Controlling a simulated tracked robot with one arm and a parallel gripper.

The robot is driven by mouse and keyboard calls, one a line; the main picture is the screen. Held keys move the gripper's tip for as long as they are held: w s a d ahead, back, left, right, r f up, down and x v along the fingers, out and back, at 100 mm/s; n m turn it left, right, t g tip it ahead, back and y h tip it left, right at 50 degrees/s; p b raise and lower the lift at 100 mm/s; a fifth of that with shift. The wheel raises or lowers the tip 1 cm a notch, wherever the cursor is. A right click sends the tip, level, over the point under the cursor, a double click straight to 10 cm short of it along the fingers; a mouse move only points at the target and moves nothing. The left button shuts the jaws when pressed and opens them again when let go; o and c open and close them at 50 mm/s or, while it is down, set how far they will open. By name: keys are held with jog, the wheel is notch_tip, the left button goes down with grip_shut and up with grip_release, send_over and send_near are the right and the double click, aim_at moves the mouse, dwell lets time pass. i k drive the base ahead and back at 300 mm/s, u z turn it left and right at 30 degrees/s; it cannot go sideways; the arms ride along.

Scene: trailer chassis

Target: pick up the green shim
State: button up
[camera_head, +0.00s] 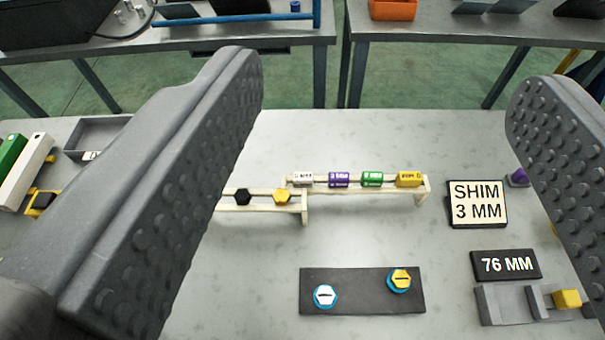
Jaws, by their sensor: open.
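The green shim (372,179) sits on a cream rack (423,190) in the middle of the grey table. It stands in a row between a purple shim (339,180) on its left and a yellow shim (409,179) on its right. A white shim (301,179) is at the row's left end. My gripper (395,100) is open and empty. Its two dark studded fingers frame the left and right of the view, and the rack shows between them, farther off. Nothing covers the green shim.
A lower cream rack (260,207) holds a black and a yellow hexagonal piece. A black plate (362,304) with two hexagonal pieces lies in front. A "SHIM 3 MM" sign (477,204), a "76 MM" sign (506,265) and a grey fixture (503,307) stand at the right.

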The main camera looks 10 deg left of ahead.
aim_at(369, 179)
jog(key=z, duration=0.6)
jog(key=k, duration=0.85)
jog(key=u, duration=0.35)
